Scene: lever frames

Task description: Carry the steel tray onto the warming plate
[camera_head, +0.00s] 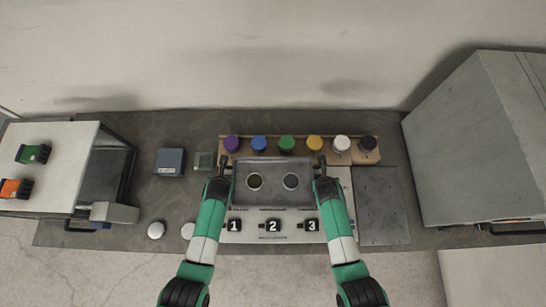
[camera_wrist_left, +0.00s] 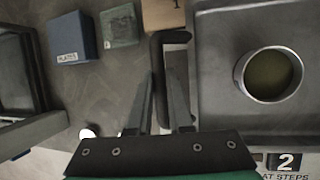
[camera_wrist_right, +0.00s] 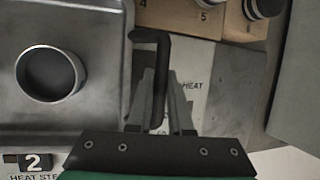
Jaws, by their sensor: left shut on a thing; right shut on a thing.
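The steel tray (camera_head: 273,195) is a grey rectangular tray with dark handles at its left and right ends. It carries two round metal cups (camera_head: 254,181) (camera_head: 291,181); the left one holds something olive-coloured. My left gripper (camera_head: 222,170) is shut on the left handle (camera_wrist_left: 157,75). My right gripper (camera_head: 320,170) is shut on the right handle (camera_wrist_right: 160,45). The tray is over a pale panel (camera_head: 272,237) with switches numbered 1, 2 and 3 and heat lettering. This panel looks like the warming plate. Whether the tray touches it I cannot tell.
A wooden rack (camera_head: 368,156) with several coloured knobs stands behind the tray. A flat grey plate (camera_head: 382,205) lies to the right, before a large grey box (camera_head: 480,140). A blue box (camera_head: 170,162) and a small green block (camera_head: 204,161) lie to the left.

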